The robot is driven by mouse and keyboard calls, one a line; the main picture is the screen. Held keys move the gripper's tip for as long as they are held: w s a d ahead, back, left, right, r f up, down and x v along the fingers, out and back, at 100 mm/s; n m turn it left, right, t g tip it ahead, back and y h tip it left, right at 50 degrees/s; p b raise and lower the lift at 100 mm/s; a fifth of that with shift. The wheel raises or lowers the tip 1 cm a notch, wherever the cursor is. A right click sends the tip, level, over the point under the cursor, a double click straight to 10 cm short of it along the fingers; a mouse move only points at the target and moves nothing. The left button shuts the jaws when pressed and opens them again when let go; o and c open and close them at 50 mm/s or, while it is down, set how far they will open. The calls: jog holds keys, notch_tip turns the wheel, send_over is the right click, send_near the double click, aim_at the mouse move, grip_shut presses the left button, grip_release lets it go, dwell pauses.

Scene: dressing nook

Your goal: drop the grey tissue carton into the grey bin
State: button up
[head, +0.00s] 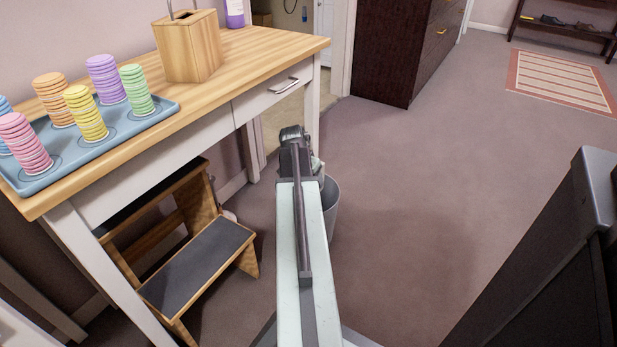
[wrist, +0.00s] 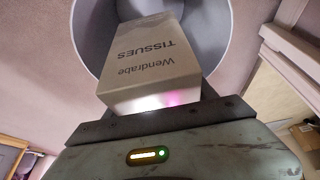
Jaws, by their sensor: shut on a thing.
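In the head view the bin (head: 330,205) stands on the floor, mostly hidden behind my arm. My gripper (head: 293,135) shows at the far end of the arm there, and the carton is hidden.
A wooden table (head: 270,48) at left holds a blue tray (head: 62,180) of coloured disc stacks and a wooden box (head: 188,48). A step stool (head: 200,262) stands below it. A dark cabinet (head: 400,50) is behind. The carpet right of the bin is clear.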

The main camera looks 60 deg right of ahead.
jog(key=shift+f, duration=0.15)
jog(key=o, duration=1.4)
notch_tip(320, 180, up, 7)
jog(key=p, duration=0.7)
jog(key=shift+r, duration=0.2)
jog(key=shift+f, duration=0.2)
jog(key=shift+s, duration=0.1)
